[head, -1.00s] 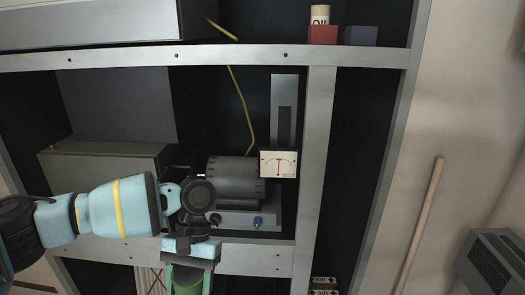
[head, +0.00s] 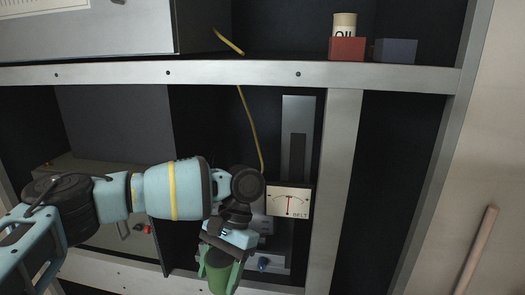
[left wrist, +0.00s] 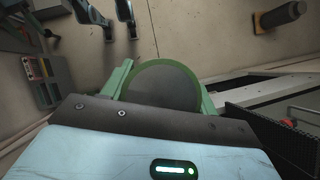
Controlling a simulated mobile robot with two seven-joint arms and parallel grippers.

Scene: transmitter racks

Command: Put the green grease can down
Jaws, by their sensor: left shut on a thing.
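The green grease can (head: 219,276) is held by my left gripper (head: 221,262) at the bottom middle of the head view, in front of the rack. The gripper's green fingers are on either side of the can. In the left wrist view the can (left wrist: 163,86) shows as a dark round top with a green rim between the two fingers. The can's lower end is cut off by the frame edge in the head view. My right gripper is not in view.
The metal rack (head: 340,190) fills the head view. A dial marked BELT (head: 289,201) is right of my left wrist. A yellow cable (head: 250,125) hangs behind.

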